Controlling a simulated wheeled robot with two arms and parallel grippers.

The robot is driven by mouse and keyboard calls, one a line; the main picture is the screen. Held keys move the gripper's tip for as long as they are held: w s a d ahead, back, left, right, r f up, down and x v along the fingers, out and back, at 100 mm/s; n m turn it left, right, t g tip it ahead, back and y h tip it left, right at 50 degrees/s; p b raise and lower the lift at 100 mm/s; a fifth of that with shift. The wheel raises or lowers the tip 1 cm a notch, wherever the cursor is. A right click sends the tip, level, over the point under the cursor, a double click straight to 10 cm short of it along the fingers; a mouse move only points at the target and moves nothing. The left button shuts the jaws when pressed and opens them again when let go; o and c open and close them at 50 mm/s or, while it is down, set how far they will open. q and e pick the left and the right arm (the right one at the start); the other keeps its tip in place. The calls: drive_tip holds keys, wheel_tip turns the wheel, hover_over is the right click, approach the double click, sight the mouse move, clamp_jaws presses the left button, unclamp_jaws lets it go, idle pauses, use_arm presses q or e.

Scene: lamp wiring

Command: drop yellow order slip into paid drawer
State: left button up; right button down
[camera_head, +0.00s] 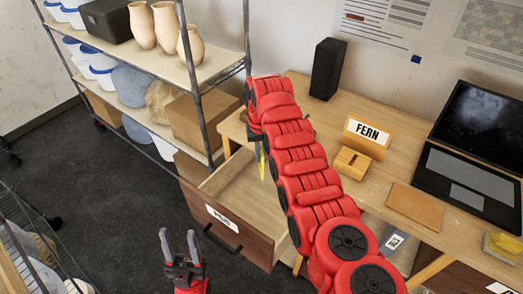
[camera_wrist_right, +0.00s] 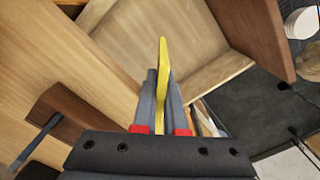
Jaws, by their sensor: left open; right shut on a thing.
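The yellow order slip (camera_wrist_right: 162,75) stands edge-on between the fingers of my right gripper (camera_wrist_right: 162,105), which is shut on it. In the head view only a thin strip of the slip (camera_head: 262,165) shows beside my red right arm, which hides most of the right gripper. The paid drawer (camera_head: 222,222) is pulled open, with a white label and dark handle on its front. The slip appears over the drawer's open inside; its exact height is hard to tell. My left gripper (camera_head: 181,245) is open and empty, in front of the drawer over the dark floor.
The desk holds a black speaker (camera_head: 327,68), a FERN sign (camera_head: 367,135), a wooden block (camera_head: 352,163), a brown pad (camera_head: 415,207) and a laptop (camera_head: 470,175). A metal shelf (camera_head: 200,75) with vases and boxes stands close to the drawer's left. The floor (camera_head: 115,215) at left is clear.

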drive_tip(key=f+b, duration=0.1)
drive_tip(key=f, duration=0.3)
drive_tip(key=shift+s+f, duration=0.1)
drive_tip(key=shift+s, duration=0.1)
drive_tip(key=shift+w+f+b, duration=0.15)
drive_tip(key=shift+f+b, duration=0.15)
drive_tip(key=shift+f, duration=0.1)
drive_tip(key=shift+r, duration=0.1)
drive_tip(key=c, duration=1.3)
unclamp_jaws()
drive_tip(key=o, duration=0.4)
wheel_tip(320, 180, up, 8)
drive_tip(key=b, duration=0.3)
drive_tip(key=shift+r, duration=0.2)
wheel_tip(320, 180, up, 9)
drive_tip(key=p, duration=0.8)
drive_tip(key=shift+r+p, duration=0.1)
drive_tip(key=shift+p, duration=0.25)
